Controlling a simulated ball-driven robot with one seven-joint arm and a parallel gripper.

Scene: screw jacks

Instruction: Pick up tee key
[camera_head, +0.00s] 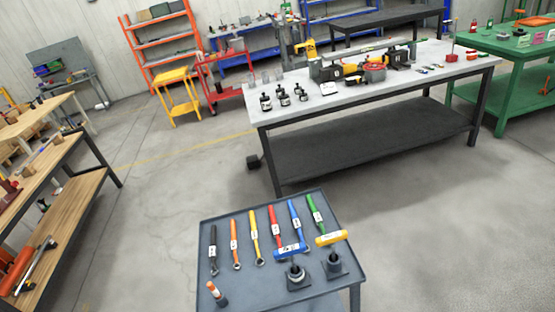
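Two T-shaped handles show on a grey tray-topped cart (207,285) at the bottom of the view. One is a blue T-handle (290,250) over a dark block (299,281), the other a yellow T-handle (331,238) over a second dark block (335,267). Whether either is the tee key, and how each sits in its block, I cannot tell for sure. My gripper is not in view.
Several coloured wrenches, including a black one (213,250), lie in a row on the cart. An orange-and-white item (216,293) stands at its front left. Behind is a long workbench (400,82) with small black jacks (266,102). Floor (150,220) left of the cart is clear.

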